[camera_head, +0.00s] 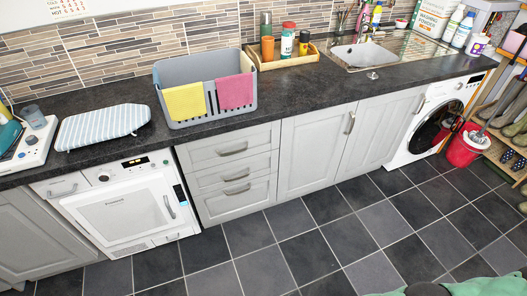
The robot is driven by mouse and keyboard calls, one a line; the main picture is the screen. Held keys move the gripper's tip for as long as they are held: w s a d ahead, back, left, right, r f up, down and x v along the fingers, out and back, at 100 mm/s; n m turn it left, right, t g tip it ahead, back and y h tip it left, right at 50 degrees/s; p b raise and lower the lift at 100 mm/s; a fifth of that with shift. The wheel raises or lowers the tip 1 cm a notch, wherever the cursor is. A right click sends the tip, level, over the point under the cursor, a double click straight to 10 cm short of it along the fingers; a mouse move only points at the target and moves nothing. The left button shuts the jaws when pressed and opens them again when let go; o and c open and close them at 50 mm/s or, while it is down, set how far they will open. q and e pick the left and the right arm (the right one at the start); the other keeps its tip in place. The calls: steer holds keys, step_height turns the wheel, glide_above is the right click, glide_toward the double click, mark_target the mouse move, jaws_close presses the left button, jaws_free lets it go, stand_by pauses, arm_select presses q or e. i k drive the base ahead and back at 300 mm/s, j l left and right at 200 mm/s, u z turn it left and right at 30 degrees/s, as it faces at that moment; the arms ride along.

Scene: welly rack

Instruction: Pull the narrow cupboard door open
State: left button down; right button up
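Two tall pale grey cupboard doors stand side by side below the worktop, right of the drawers. The left one (312,150) has a metal handle (350,123) near its right edge. The right one (380,132) has a handle (420,103) near its right edge. All these doors look shut. I cannot tell which one counts as the narrow one. Neither of my grippers is in view.
A white oven-like appliance (130,210) and a drawer stack (235,175) stand left of the double doors. A washing machine (435,120), a red bucket (462,146) and a boot rack (508,158) are at the right. The tiled floor (300,245) in front is clear.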

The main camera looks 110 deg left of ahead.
mark_target(312, 144)
steer(key=u, duration=3.25)
steer(key=i+l+u, duration=0.15)
steer(key=u, duration=0.65)
steer(key=i+l+u, duration=0.2)
steer(key=l+u, duration=0.2)
steer(key=l, duration=0.7)
steer(key=i+l+u, duration=0.1)
steer(key=l+u, duration=0.3)
steer(key=l, duration=1.35)
